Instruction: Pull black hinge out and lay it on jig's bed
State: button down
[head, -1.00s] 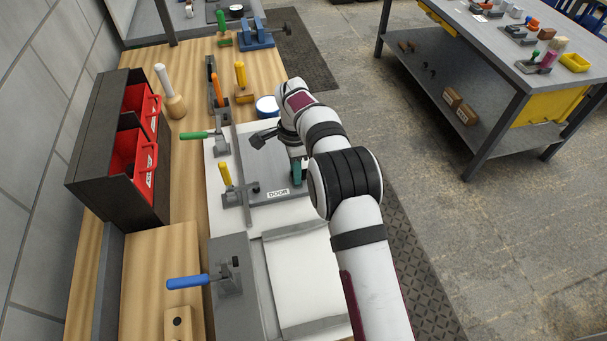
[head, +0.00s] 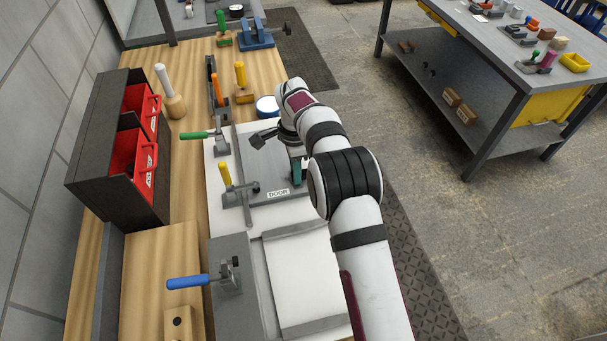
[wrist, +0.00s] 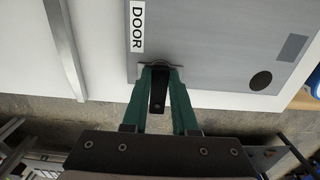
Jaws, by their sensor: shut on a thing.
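In the wrist view the black hinge (wrist: 158,90) is between the two green fingers of my gripper (wrist: 160,72), which is shut on it. The hinge is at the edge of the grey board labelled DOOR (wrist: 210,35); whether it is still seated there I cannot tell. In the head view my gripper (head: 297,172) is at the right edge of the DOOR board (head: 272,181), and the hinge is too small or hidden to make out. Lower down lies a framed pale bed (head: 305,272), which seems to be the jig's bed, and it looks empty.
A yellow-handled clamp (head: 226,175), a green-handled clamp (head: 195,135) and a blue-handled clamp (head: 187,282) stand along the left side. A dark rack with red bins (head: 130,155) is further left. A white-and-blue round item (head: 267,106) is beyond the board.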

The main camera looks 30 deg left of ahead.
jog(key=shift+r, duration=0.15)
jog(key=shift+r, duration=1.05)
jog(key=shift+r, duration=2.25)
